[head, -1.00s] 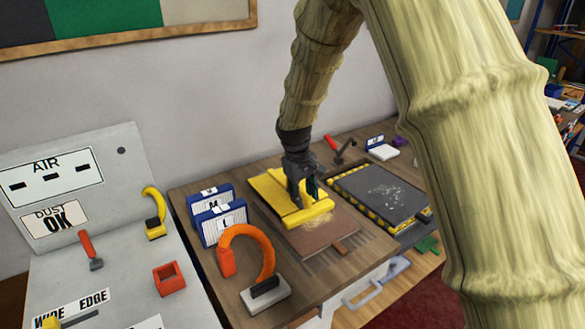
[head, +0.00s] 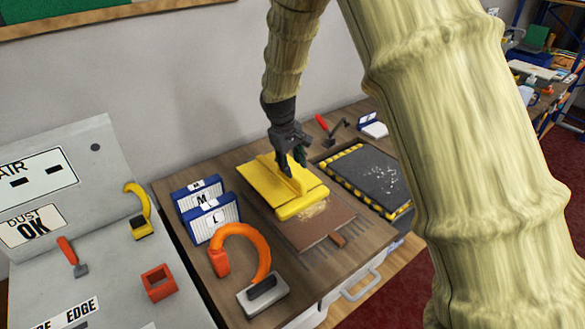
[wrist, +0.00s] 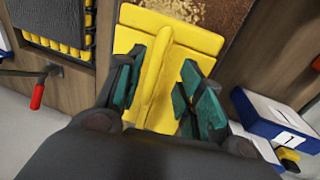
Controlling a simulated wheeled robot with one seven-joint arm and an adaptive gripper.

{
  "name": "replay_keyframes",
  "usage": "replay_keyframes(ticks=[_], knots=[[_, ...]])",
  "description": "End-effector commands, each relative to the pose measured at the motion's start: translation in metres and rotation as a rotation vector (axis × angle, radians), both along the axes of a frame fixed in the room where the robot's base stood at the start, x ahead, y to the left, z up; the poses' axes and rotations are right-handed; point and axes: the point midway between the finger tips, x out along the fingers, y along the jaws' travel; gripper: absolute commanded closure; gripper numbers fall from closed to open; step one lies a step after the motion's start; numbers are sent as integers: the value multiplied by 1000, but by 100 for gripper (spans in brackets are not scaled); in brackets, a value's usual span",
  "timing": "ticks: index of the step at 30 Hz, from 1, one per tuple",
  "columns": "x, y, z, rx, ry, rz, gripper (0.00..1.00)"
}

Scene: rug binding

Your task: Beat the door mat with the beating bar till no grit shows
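A brown mat (head: 315,233) lies on the wooden bench with a tan patch of grit (head: 312,210) on it; the grit also shows at the top of the wrist view (wrist: 185,8). A yellow tool (head: 262,184), with a flat plate, a raised ridge and a thick front bar, lies over the mat's far part. It looks like the beating bar. My gripper (head: 291,170) is above it. In the wrist view its teal-padded fingers (wrist: 160,85) stand either side of the yellow ridge (wrist: 153,75), with gaps showing, so it looks open. The mat beneath the tool is hidden.
A dark mat (head: 350,168) with pale specks lies in a yellow-black striped frame to the right. Blue-white boxes (head: 210,220), an orange curved tool (head: 245,240) and a red-handled tool (head: 322,124) stand around. A grey panel (head: 100,245) holds small tools at left.

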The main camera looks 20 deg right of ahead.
Motion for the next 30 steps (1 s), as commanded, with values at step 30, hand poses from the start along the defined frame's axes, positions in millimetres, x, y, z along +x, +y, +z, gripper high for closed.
replay_keyframes(ticks=[30], knots=[[19, -7, -47, 2, 16, -1, 100]])
